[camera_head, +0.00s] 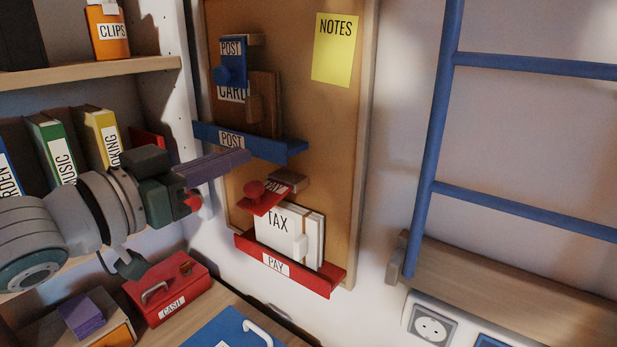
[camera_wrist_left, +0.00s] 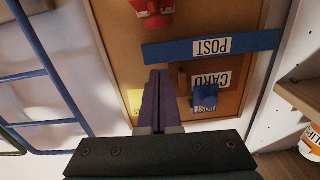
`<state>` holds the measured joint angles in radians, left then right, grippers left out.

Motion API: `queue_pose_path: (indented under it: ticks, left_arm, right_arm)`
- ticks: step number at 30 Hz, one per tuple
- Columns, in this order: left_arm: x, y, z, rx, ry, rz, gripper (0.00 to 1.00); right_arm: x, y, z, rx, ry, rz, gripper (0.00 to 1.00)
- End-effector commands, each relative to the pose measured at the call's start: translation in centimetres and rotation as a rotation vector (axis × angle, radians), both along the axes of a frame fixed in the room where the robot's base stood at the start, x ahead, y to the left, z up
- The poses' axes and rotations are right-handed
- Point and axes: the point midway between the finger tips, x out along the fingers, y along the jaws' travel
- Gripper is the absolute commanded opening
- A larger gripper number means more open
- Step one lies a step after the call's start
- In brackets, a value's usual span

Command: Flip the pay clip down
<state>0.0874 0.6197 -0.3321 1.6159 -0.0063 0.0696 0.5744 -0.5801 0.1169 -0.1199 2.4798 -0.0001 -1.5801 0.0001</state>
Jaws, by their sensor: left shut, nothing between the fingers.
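The red pay clip (camera_head: 267,196) is on the cork board, above the white TAX papers (camera_head: 290,228) in the red PAY holder (camera_head: 300,275). Its flap sticks out from the board, with its round knob on top and its label partly visible. In the left wrist view part of the red clip (camera_wrist_left: 152,14) shows at the top edge. My left gripper (camera_head: 243,156) is shut and empty, its purple fingers above and slightly left of the clip, apart from it in the head view. In the left wrist view the fingers (camera_wrist_left: 158,80) point at the board. My right gripper is out of view.
The blue POST holder (camera_head: 262,146) and the blue POST clip (camera_head: 232,62), lying over the card, are above. Shelves with books (camera_head: 103,135) stand left. A red cash box (camera_head: 168,288) sits on the desk below. A blue ladder (camera_head: 440,130) is right.

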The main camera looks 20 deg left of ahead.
Motion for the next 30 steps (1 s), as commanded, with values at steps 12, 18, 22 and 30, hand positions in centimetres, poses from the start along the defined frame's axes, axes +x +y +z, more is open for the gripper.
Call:
queue_pose_path:
  ticks: [12, 18, 22, 30]
  left_arm:
    - [1.0, -0.2, -3.9, 0.001, 0.0, -0.001, 0.0]
    - [1.0, -0.2, -3.9, 0.001, 0.0, -0.001, 0.0]
    - [1.0, -0.2, -3.9, 0.001, 0.0, -0.001, 0.0]
    - [0.9, -0.2, -4.8, -0.017, -0.041, 0.0, 0.0]
  right_arm:
    - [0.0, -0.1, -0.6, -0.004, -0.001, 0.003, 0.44]
    - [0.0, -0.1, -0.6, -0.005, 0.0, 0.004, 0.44]
    - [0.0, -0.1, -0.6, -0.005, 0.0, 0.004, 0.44]
    - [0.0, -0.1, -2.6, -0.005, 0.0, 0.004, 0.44]
